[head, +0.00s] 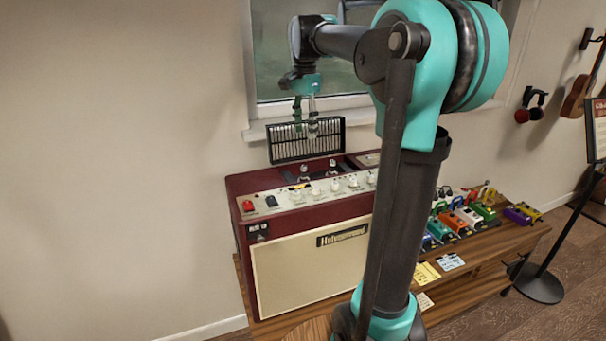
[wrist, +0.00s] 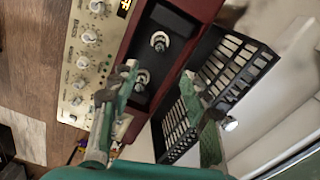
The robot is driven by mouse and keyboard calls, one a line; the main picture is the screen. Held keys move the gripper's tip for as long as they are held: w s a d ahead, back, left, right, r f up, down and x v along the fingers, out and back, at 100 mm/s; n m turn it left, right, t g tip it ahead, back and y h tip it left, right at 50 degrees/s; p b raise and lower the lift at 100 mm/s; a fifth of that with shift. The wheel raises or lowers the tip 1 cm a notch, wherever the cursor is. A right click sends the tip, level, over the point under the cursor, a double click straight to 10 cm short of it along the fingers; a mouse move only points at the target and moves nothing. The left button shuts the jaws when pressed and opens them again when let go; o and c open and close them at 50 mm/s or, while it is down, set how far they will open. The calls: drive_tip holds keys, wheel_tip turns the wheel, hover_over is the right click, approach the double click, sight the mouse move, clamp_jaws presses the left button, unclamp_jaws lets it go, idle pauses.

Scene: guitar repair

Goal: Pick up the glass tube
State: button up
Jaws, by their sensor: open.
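Two small shiny, glass-like tubes stand in the dark recess on top of the red amplifier (head: 240,200). The wrist view shows one tube (wrist: 160,42) and another tube (wrist: 141,80); the head view shows them small, one tube (head: 304,171) at the left and one tube (head: 332,166) to its right. My gripper (head: 305,127) is open above the back of the amplifier, in front of the window sill. In the wrist view its green fingers (wrist: 159,75) are spread wide apart. A small shiny clear thing (wrist: 229,124) shows beside the right finger; I cannot tell what it is.
A black slatted grille (head: 306,141) stands upright behind the recess, close to my fingers. The window sill (head: 256,133) is behind it. Knobs (head: 334,185) line the amplifier's front top edge. Colourful pedals (head: 466,217) fill the wooden bench to the right.

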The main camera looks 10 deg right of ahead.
sight(304, 165)
wheel_tip(304, 165, down, 9)
drive_tip(key=shift+r, duration=0.15)
drive_tip(key=shift+s+a+f, duration=0.1)
drive_tip(key=shift+a+f, duration=0.05)
drive_tip(key=shift+f, duration=2.7)
drive_tip(key=shift+c, duration=0.2)
drive_tip(key=c, duration=0.9)
